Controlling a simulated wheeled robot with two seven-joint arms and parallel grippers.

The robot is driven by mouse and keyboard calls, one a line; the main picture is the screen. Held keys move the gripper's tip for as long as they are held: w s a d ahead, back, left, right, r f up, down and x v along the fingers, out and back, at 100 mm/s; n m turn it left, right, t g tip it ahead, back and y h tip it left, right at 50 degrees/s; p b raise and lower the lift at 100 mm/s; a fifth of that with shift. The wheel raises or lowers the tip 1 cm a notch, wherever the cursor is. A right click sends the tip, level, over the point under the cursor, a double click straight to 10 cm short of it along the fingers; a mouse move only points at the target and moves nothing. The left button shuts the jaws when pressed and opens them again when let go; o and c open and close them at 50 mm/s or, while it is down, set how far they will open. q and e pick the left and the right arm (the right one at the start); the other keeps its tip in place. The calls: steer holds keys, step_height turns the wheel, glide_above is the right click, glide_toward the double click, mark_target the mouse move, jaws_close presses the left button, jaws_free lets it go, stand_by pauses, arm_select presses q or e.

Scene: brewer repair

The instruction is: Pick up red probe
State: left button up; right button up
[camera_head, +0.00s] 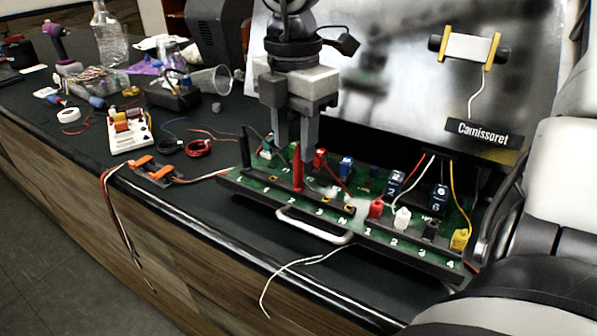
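The red probe (298,172) stands upright in the left part of the green circuit board (270,187). My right gripper (296,150) points straight down over it. Its two grey fingers are apart, and the top of the red probe shows between them, with a narrow gap on each side. The gripper looks open, and I see no clear contact with the probe. A black probe (245,148) stands at the board's left end. My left gripper is not in view.
A shiny metal panel (400,70) with a "Camissoret" label (483,134) rises behind the board. Several wires loop over the board, and a white handle (315,228) is at its front. Tools, a bottle (108,38) and a white breadboard (130,135) lie left.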

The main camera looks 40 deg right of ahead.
mark_target(299, 186)
steer(key=f, duration=0.2)
steer(key=f+p, duration=0.1)
steer(key=f, duration=0.1)
steer(key=shift+s+d+f, duration=0.1)
steer(key=shift+s+d, duration=0.1)
steer(key=shift+d, duration=0.15)
steer(key=shift+f, duration=0.55)
jaws_close()
